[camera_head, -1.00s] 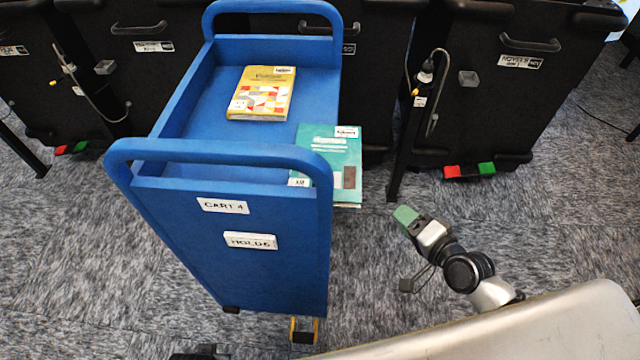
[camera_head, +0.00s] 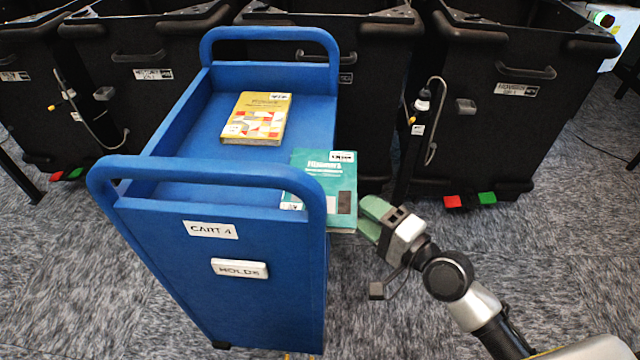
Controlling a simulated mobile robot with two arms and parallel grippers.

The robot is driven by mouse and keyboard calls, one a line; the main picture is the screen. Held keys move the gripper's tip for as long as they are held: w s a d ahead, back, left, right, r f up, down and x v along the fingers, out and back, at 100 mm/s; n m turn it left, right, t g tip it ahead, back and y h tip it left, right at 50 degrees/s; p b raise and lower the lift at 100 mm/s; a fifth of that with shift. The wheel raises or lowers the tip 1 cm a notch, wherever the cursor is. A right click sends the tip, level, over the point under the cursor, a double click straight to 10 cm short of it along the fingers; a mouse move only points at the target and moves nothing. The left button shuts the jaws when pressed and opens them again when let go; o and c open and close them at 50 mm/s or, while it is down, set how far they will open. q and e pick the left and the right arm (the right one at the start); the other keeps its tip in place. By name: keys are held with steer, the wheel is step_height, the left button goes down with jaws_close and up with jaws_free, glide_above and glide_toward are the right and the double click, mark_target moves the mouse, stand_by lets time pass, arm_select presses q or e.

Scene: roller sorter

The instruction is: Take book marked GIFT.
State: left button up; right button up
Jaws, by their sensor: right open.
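A teal book (camera_head: 326,173) lies at the right edge of the blue cart's top shelf, its right part sticking out past the edge. A yellow book (camera_head: 257,118) with a patterned cover lies farther back on the shelf. Both carry small white labels that are too blurred to read, so I cannot tell which says GIFT. My right gripper (camera_head: 367,219) is open, its green fingertips at the teal book's lower right corner. I cannot tell whether they touch it. My left gripper is out of view.
The blue cart (camera_head: 190,280), labelled CART 4 and HOLDS, has a raised handle bar (camera_head: 210,170) at its near end, in front of part of the teal book. Black bins (camera_head: 500,130) stand in a row behind. Carpet is free to the right.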

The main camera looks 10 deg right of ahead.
mark_target(355, 204)
steer(key=x, duration=0.4)
steer(key=shift+w, duration=0.25)
steer(key=shift+c, duration=0.5)
jaws_close()
steer(key=shift+r, duration=0.1)
